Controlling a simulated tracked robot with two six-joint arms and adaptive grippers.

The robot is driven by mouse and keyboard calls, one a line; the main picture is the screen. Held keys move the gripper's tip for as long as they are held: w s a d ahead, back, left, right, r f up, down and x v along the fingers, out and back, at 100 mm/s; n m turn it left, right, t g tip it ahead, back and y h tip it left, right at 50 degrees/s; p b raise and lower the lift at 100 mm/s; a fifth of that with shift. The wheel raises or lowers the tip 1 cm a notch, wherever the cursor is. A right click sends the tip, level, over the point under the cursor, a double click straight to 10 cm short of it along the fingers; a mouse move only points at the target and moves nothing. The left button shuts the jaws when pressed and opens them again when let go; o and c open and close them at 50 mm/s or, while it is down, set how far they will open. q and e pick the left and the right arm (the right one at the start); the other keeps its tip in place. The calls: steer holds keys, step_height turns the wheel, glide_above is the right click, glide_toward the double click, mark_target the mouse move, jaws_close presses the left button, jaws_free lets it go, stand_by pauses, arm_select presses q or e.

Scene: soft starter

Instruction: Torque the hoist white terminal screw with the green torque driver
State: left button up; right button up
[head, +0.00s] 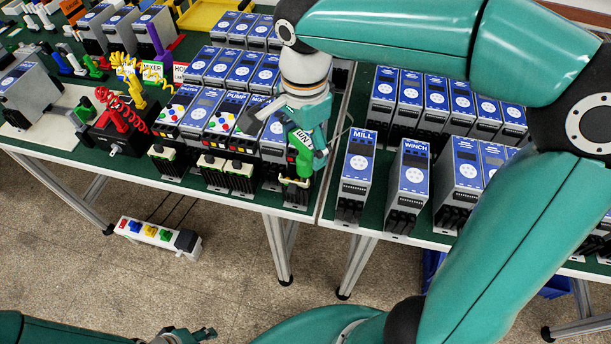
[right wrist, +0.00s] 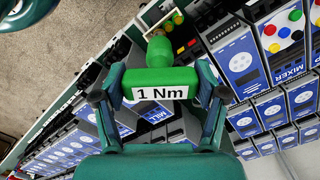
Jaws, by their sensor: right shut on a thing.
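My right gripper (head: 318,142) is shut on the green torque driver (head: 297,182), above the front edge of the bench. In the right wrist view the driver (right wrist: 160,53) lies between both fingers (right wrist: 158,92), its label reading "1 Nm". Driver tip contact cannot be told.
The pump unit (head: 230,112) and others stand close to the left. The mill (head: 355,175) and winch (head: 408,187) units stand on the right bench. A black box with a red coiled cord (head: 118,108) is at left.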

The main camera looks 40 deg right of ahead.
steer(key=shift+r, duration=0.1)
steer(key=m, duration=0.4)
steer(key=shift+m, duration=0.3)
steer(key=shift+m, duration=2.3)
steer(key=shift+m, duration=0.5)
steer(key=m, duration=0.3)
steer(key=shift+m, duration=0.3)
